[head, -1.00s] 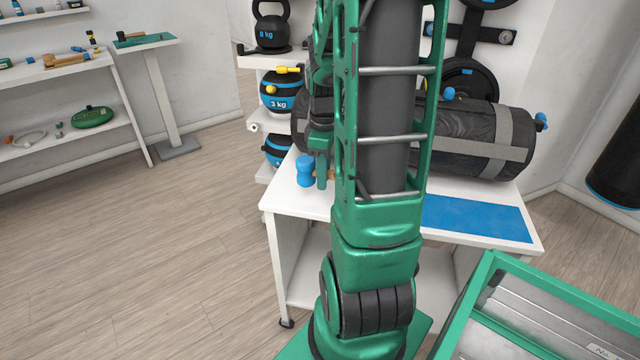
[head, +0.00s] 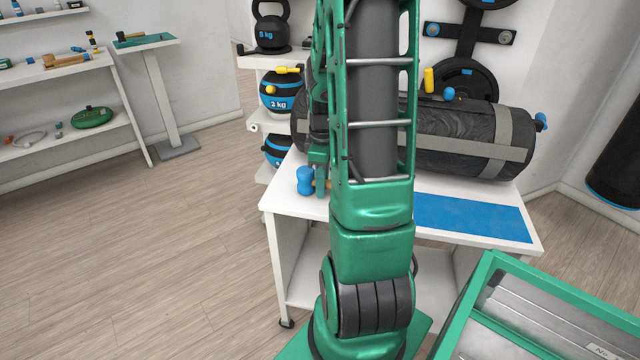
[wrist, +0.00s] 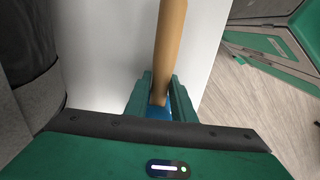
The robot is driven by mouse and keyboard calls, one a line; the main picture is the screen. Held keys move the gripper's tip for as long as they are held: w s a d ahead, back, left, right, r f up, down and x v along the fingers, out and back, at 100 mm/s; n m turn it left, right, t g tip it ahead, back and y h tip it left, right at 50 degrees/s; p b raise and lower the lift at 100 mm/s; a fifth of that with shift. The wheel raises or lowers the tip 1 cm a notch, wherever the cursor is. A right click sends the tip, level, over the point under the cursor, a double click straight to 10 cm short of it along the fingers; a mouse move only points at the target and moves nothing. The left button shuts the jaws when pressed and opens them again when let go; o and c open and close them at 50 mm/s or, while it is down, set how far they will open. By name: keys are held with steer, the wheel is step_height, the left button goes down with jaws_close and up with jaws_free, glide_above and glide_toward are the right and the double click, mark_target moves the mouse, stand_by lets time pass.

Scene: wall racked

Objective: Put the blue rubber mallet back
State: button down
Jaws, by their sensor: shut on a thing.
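The blue rubber mallet's blue head (head: 305,181) shows in the head view at the left end of the white table, just left of my gripper (head: 322,178). In the wrist view my gripper (wrist: 160,98) has its two green fingers closed around the mallet near the head end. The wooden handle (wrist: 170,45) points up the picture over the white tabletop, and a bit of blue head (wrist: 157,113) shows between the fingers. I cannot tell whether the mallet touches the table. My arm hides part of the mallet in the head view.
The white table (head: 285,203) carries a dark bag (head: 460,140) at the back and a blue mat (head: 475,215) at the right. A rack with kettlebell (head: 271,30) and balls (head: 281,95) stands behind. A green-framed cabinet (head: 490,270) is front right. Floor at left is clear.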

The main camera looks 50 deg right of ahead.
steer(key=shift+f, duration=0.1)
steer(key=c, duration=1.5)
jaws_free()
step_height(320, 180, up, 11)
steer(key=shift+w+f, duration=0.1)
steer(key=shift+f, duration=0.1)
steer(key=s+a+r+m, duration=0.1)
steer(key=s+a+m, duration=0.3)
steer(key=a, duration=0.1)
steer(key=s+a+r+m, duration=0.1)
steer(key=s+a+m, duration=0.2)
steer(key=s+a, duration=0.2)
steer(key=s+a+r+m, duration=0.1)
steer(key=s+a+m, duration=0.3)
steer(key=s+a, duration=0.1)
steer(key=shift+s+a+m, duration=0.25)
steer(key=shift+a+m, duration=0.05)
steer(key=shift+a, duration=0.25)
